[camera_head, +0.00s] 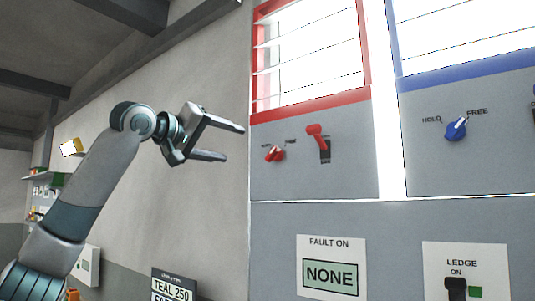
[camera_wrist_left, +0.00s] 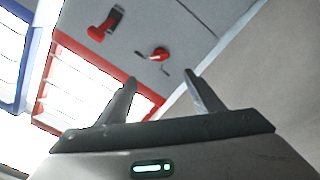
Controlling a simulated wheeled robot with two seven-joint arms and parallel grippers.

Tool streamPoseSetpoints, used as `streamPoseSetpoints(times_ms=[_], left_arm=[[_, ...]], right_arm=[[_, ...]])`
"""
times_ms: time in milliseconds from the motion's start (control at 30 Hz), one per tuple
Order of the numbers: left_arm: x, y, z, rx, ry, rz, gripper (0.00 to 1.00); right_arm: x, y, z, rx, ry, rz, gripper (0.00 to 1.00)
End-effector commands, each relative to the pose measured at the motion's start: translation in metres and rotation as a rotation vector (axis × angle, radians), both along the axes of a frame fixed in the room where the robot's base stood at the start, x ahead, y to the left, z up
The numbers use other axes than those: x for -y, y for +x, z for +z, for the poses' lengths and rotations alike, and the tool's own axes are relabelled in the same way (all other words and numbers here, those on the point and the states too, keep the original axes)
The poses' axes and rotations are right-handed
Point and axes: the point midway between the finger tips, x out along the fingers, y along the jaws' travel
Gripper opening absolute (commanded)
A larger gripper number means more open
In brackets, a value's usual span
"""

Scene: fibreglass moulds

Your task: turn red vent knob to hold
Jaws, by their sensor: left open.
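The red vent knob (camera_head: 275,153) sits on the grey panel under the red-framed louvre window, with two small labels above it. It also shows in the left wrist view (camera_wrist_left: 159,54), beyond the fingertips. A red lever switch (camera_head: 317,137) is just to the right of the knob; it shows too in the left wrist view (camera_wrist_left: 105,24). My left gripper (camera_head: 235,143) is open and empty, left of the knob and apart from it, fingers pointing toward the panel. My right gripper is not in view.
A blue knob (camera_head: 456,129) marked HOLD and FREE sits on the right panel under the blue-framed window (camera_head: 465,68). Below are a FAULT ON sign (camera_head: 331,243) reading NONE and a LEDGE switch (camera_head: 457,287). The plain wall left of the panel is clear.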

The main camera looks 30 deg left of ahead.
Motion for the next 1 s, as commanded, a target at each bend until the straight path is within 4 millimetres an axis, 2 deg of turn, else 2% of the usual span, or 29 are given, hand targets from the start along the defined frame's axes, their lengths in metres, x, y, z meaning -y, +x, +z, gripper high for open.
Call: streamPoseSetpoints(times_ms=[267, 1000], left_arm=[[0.002, 0.025, 0.002, -0.003, 0.001, 0.000, 0.61], [0.012, 0.150, 0.003, -0.002, 0.001, 0.001, 0.61]], right_arm=[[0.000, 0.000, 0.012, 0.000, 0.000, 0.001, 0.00], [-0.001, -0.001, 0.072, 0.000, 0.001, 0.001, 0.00]])
